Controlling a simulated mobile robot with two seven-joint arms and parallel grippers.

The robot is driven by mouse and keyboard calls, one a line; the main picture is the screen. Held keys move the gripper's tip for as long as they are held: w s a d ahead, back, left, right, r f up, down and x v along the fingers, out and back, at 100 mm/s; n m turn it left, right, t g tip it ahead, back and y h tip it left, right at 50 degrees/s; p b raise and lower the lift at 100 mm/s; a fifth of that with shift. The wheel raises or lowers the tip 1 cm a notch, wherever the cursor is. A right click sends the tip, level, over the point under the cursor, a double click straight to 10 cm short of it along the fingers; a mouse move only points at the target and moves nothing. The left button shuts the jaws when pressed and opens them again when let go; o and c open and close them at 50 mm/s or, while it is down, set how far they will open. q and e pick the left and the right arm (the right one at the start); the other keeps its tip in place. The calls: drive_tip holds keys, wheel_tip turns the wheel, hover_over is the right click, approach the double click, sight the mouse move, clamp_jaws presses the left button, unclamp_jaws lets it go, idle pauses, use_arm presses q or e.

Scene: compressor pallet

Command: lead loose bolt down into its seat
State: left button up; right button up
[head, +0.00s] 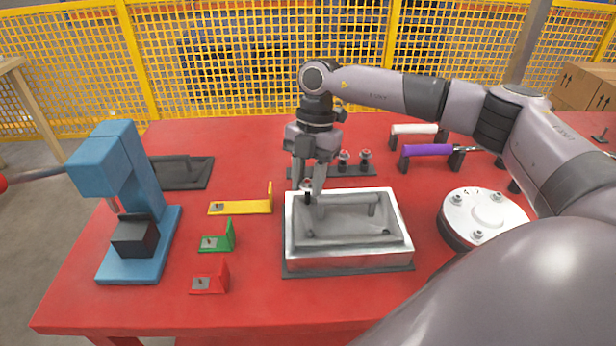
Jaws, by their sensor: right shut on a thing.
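My right gripper (310,181) reaches down from above and is shut on a small dark bolt (307,196). The bolt hangs roughly upright at the back left corner of the silver metal housing (348,257). I cannot tell whether the bolt's tip touches the housing or is just above it; its seat is hidden. The housing is a shallow open box on a dark base plate. My left gripper is not in view.
A dark rack (330,171) with more bolts stands just behind the housing. A white round flange (482,213) lies to the right. A blue press (139,259) and yellow (240,208), green (219,243) and red (211,283) brackets are on the left. The front of the red table is clear.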

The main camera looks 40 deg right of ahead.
drive_tip(key=shift+f+b, duration=0.4)
drive_tip(key=shift+f, duration=0.7)
drive_tip(key=o, duration=1.1)
drive_tip(key=shift+o, duration=0.2)
drive_tip(key=s+v, duration=0.1)
drive_tip(key=v, duration=0.6)
drive_tip(key=shift+w, duration=0.45)
